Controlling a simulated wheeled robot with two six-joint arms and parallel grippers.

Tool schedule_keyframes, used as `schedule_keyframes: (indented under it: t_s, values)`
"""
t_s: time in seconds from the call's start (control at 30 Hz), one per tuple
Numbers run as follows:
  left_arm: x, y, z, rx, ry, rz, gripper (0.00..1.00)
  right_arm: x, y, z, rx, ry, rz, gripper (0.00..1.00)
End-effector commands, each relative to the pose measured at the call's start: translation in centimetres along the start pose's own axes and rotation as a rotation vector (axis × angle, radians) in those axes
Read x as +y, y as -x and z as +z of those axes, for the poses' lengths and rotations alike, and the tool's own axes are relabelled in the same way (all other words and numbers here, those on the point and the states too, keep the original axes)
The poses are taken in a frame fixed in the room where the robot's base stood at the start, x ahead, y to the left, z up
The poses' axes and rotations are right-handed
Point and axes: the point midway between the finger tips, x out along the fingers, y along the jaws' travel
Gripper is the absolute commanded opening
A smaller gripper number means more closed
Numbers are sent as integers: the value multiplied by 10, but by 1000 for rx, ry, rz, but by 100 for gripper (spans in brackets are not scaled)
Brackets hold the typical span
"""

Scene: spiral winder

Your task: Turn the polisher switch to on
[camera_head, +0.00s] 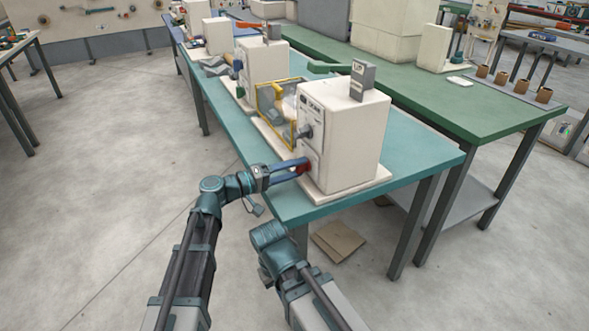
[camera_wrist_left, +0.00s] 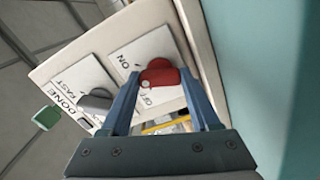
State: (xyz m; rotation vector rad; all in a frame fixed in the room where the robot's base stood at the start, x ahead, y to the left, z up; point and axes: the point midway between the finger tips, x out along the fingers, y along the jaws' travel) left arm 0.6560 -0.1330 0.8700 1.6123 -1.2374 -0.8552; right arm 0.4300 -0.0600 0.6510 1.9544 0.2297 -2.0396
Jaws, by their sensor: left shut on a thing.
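The polisher appears to be the cream box machine (camera_head: 345,140) at the near end of the teal bench. Its red switch (camera_head: 303,166) is low on the left-facing side. In the left wrist view the red switch knob (camera_wrist_left: 160,74) sits on a white plate (camera_wrist_left: 127,61) marked ON and OFF. A pale spot on the knob lies nearer the OFF lettering. My left gripper (camera_head: 296,168) is shut on the knob, with its blue fingers on either side of it (camera_wrist_left: 158,90). My right arm shows at the bottom; its gripper is out of view.
A yellow-framed guard (camera_head: 275,108) stands at the machine's front. The teal bench (camera_head: 420,160) has bare room to the right. A green bench (camera_head: 480,115) stands behind.

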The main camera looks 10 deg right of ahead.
Motion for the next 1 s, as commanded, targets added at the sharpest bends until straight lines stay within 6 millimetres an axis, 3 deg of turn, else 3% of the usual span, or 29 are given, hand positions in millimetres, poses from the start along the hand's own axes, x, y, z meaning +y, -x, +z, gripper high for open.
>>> schedule_keyframes:
  t_s: [0.43, 1.0]
  values:
    - [-1, 1, 1, -2, -280, -3, 7, 0, -1, 0, 0, 0, 0, 0]
    - [-1, 1, 1, -3, -357, -3, 7, 0, -1, 0, 0, 0, 0, 0]
